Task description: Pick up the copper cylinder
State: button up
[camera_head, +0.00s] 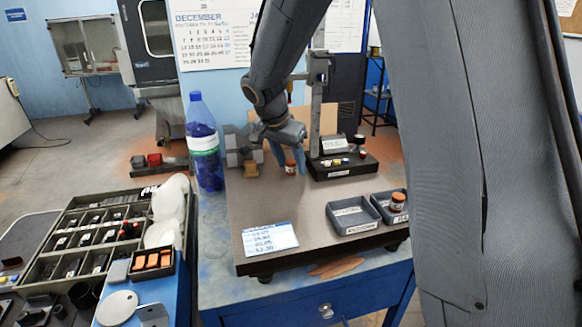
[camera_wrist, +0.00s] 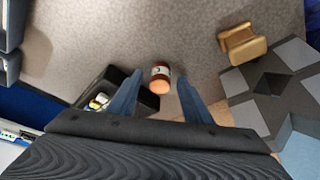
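A small copper cylinder (camera_head: 290,167) with a pale label band stands on the brown bench top (camera_head: 330,255). In the wrist view the copper cylinder (camera_wrist: 160,80) shows its orange end, between the fingertips and with a gap on both sides. My gripper (camera_head: 289,160) is open with its blue fingers pointing down around the cylinder; the wrist view shows the fingers (camera_wrist: 158,86) spread and empty. A second copper piece (camera_head: 398,201) with a label sits in the right grey tray (camera_head: 375,205).
A dark block (camera_head: 343,172) with small pieces stands just right of the cylinder. A brass spool (camera_head: 251,168) and grey blocks (camera_head: 236,142) stand to the left. A blue bottle (camera_head: 204,150) is at the bench's left edge. The bench's front middle is clear beyond a note card (camera_head: 270,239).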

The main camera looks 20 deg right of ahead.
grip_shut()
jog(key=shift+r, duration=0.1)
